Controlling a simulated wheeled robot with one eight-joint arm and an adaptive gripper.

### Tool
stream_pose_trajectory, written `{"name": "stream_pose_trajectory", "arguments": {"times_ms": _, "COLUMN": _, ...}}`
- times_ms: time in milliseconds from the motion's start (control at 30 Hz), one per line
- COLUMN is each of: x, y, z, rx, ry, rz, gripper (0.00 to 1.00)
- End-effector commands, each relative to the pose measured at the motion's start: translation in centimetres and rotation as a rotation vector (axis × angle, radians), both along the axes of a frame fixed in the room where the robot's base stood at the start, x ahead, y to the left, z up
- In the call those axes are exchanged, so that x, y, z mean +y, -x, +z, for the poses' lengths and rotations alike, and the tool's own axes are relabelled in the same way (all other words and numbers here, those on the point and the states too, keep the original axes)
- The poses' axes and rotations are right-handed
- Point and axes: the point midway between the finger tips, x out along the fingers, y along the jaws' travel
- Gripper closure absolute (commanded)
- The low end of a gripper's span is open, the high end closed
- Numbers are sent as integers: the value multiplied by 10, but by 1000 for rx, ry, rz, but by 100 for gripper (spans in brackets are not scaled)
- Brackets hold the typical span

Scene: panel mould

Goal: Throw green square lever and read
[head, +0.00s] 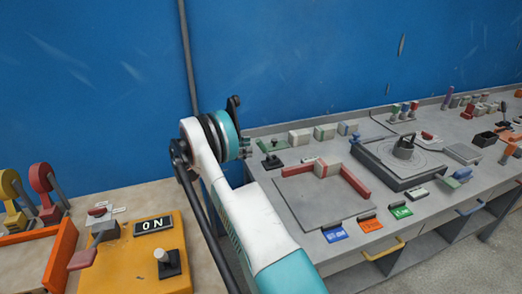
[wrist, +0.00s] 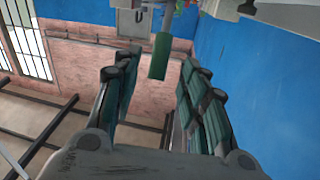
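A small lever with a flat dark green base and a dark stick (head: 272,162) stands at the back left of the grey bench. I cannot tell if it is the green square lever. A display reading "ON" (head: 154,225) sits on the yellow box at the lower left. In the wrist view, a green rectangular bar (wrist: 160,57) shows beyond and between the fingers, apart from them; what it belongs to is unclear. My gripper (wrist: 158,95) has its two fingers spread with nothing between them. In the head view it is mostly hidden behind my wrist.
Red and yellow round-headed levers (head: 42,182) stand at the far left. The grey bench (head: 315,205) holds a red-edged panel, a round dial (head: 403,148) and coloured tags. A blue wall (head: 300,60) rises behind.

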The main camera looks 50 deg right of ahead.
Motion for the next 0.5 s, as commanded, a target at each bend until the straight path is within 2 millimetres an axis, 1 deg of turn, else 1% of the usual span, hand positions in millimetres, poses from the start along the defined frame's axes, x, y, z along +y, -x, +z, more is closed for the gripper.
{"name": "stream_pose_trajectory", "arguments": {"times_ms": 33, "x": -9, "y": 8, "z": -2, "rx": 0, "ry": 0, "rz": -3, "gripper": 60}}
{"name": "stream_pose_trajectory", "arguments": {"times_ms": 200, "x": -32, "y": 26, "z": -2, "rx": 0, "ry": 0, "rz": -2, "gripper": 60}}
{"name": "stream_pose_trajectory", "arguments": {"times_ms": 333, "x": -44, "y": 36, "z": -1, "rx": 1, "ry": -1, "rz": -2, "gripper": 60}}
{"name": "stream_pose_trajectory", "arguments": {"times_ms": 500, "x": -51, "y": 41, "z": 0, "rx": 0, "ry": -1, "rz": 1, "gripper": 60}}
